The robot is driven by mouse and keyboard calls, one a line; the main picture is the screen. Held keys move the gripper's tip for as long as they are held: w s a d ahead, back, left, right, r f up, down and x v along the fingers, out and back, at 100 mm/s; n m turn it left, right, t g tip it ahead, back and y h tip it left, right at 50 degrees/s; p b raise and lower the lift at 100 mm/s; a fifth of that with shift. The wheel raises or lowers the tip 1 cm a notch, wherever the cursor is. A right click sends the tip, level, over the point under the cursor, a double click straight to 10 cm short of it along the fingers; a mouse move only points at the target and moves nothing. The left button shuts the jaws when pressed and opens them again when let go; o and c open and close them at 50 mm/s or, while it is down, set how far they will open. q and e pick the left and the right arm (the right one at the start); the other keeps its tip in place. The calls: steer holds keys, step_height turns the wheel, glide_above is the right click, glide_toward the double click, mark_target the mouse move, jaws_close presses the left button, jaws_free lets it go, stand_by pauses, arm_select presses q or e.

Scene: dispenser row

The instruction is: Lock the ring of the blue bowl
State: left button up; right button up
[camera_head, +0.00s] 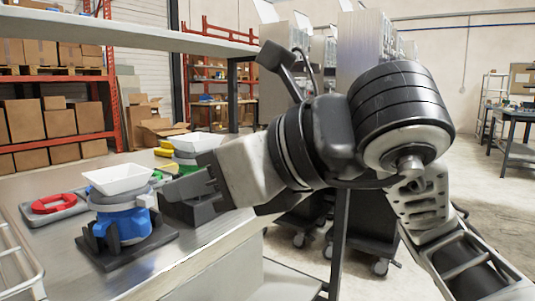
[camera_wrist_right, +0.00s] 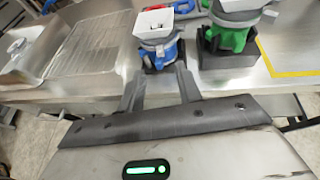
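The blue bowl (camera_head: 122,225) stands upright on a black base (camera_head: 105,258) on the metal counter, with a white square hopper (camera_head: 118,178) on top. A grey ring (camera_head: 118,203) sits around it under the hopper, with a light tab (camera_head: 147,199) pointing right. My right gripper (camera_head: 165,200) is just right of the bowl, close to the tab; I cannot tell whether it touches. In the right wrist view the fingers (camera_wrist_right: 159,74) are apart, with the blue bowl (camera_wrist_right: 160,54) in front of the gap between their tips. My left gripper is not in view.
A green bowl (camera_wrist_right: 228,38) with its own white hopper stands beside the blue one. A grey tray with a red part (camera_head: 58,203) lies at the left of the counter. A wire rack (camera_head: 15,265) is at the near left. A shelf (camera_head: 160,35) hangs above.

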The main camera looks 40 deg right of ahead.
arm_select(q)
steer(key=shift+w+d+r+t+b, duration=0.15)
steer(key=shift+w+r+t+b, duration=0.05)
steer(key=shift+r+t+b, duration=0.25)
arm_select(e)
steer(key=v, duration=0.8)
steer(key=shift+s, duration=0.3)
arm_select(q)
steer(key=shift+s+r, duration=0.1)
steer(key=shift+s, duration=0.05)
arm_select(e)
steer(key=shift+d, duration=0.1)
